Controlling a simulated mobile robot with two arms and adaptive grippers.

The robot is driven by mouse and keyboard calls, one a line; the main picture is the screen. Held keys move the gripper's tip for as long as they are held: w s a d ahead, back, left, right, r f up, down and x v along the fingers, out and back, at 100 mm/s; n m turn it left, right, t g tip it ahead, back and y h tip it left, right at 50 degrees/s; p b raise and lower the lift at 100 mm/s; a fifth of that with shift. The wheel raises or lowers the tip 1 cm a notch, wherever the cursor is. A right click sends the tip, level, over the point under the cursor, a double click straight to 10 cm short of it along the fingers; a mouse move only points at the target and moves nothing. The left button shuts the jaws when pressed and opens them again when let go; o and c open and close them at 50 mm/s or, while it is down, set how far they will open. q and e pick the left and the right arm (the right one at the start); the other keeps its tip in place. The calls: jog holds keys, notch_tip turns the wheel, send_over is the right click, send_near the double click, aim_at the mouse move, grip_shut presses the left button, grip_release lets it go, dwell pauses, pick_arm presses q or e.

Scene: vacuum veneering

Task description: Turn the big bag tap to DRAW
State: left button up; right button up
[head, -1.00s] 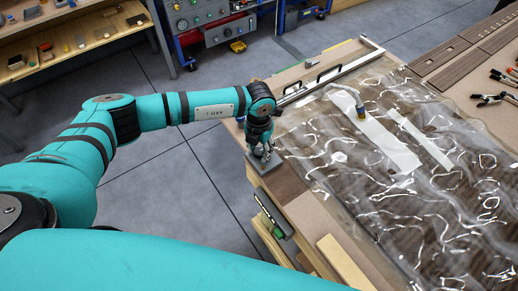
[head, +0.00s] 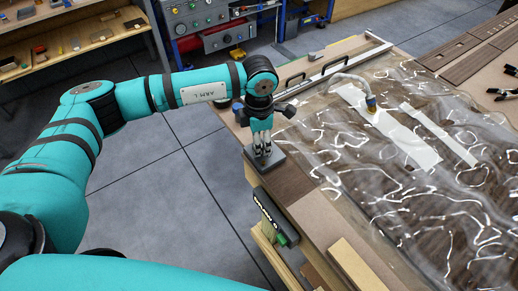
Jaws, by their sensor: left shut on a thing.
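The big bag tap sits on a dark grey base block (head: 266,158) at the near left corner of the bench. My left gripper (head: 262,145) points straight down over this block and is shut on the tap's handle, which its fingers mostly hide. I cannot read the tap's setting or any DRAW mark. The big clear bag (head: 430,185) lies wrinkled over dark veneer, to the right of the gripper. A blue and brass fitting (head: 371,103) with a pale hose (head: 348,78) stands on the bag. My right gripper is not in view.
Two pale strips (head: 385,125) lie at the bag. A metal bar (head: 345,62) and black handles line the bench's far end. Black clamps (head: 504,93) lie far right. Floor at left is open.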

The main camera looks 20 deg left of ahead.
pick_arm(q)
jog(key=shift+f+m+b, duration=0.1)
jog(key=shift+m+b, duration=1)
jog(key=shift+r, duration=0.2)
jog(key=o, duration=1.2)
jog(key=shift+c, duration=0.2)
notch_tip(320, 180, up, 12)
